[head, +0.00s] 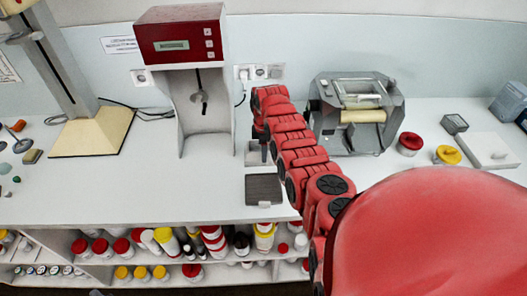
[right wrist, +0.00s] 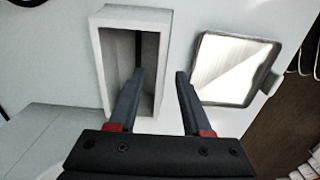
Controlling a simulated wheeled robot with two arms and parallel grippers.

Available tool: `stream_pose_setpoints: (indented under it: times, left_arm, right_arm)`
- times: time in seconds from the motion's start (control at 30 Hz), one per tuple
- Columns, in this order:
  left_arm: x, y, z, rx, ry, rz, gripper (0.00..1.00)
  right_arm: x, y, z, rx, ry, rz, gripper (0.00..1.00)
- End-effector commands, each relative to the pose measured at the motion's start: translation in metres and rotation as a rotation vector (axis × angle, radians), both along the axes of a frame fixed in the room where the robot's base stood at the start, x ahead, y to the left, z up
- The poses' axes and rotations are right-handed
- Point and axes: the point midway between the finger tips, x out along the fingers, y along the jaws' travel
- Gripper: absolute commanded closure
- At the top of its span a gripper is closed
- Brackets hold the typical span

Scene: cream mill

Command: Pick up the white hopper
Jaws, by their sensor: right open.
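The white hopper (right wrist: 104,62) appears to be the open rectangular box with a pale rim in the right wrist view. In the head view it is a small pale shape (head: 252,158) on the counter, partly hidden by my right gripper. My right gripper (right wrist: 160,74) is open and empty. In the right wrist view its left finger overlaps the box's opening and its right finger is outside, between the box and a shiny tray. I cannot tell whether the fingers touch the box or how high they are. My left gripper is not in view.
The dark-framed tray (head: 264,189) lies near the counter's front edge; it also shows in the right wrist view (right wrist: 232,70). A red-topped machine (head: 180,45) stands left, and a grey roller mill (head: 358,112) right. Shelves with jars are below. The counter is clear at front left.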

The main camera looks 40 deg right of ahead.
Motion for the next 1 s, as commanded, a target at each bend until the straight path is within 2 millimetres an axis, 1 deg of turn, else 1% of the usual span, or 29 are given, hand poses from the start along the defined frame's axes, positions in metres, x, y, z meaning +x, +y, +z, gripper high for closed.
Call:
stream_pose_setpoints:
  times: [0.1,0.33,0.37,0.4,0.47,0.6,0.63,1.0]
  left_arm:
    - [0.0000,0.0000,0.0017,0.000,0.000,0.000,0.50]
    - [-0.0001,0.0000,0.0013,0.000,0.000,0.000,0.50]
    - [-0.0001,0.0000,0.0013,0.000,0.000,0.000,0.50]
    - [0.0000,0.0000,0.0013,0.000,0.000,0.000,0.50]
    - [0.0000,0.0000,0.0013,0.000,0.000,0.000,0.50]
    - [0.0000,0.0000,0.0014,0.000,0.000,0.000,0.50]
    - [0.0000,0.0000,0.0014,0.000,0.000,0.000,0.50]
    - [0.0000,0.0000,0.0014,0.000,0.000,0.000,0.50]
  right_arm:
    - [-0.0014,0.0007,-0.0048,0.002,0.003,0.000,0.51]
    - [-0.0009,0.0003,-0.0057,0.002,0.001,-0.001,0.51]
    - [-0.0009,0.0003,-0.0058,0.002,0.001,-0.001,0.55]
    - [-0.0009,0.0003,-0.0057,0.002,0.001,-0.001,0.62]
    - [-0.0009,0.0003,-0.0057,0.002,0.001,-0.001,0.73]
    - [-0.0010,0.0003,-0.0056,0.002,0.001,-0.001,0.98]
    - [-0.0010,0.0003,-0.0057,0.002,0.001,-0.001,1.00]
    - [-0.0010,0.0001,-0.0055,0.002,0.001,-0.001,1.00]
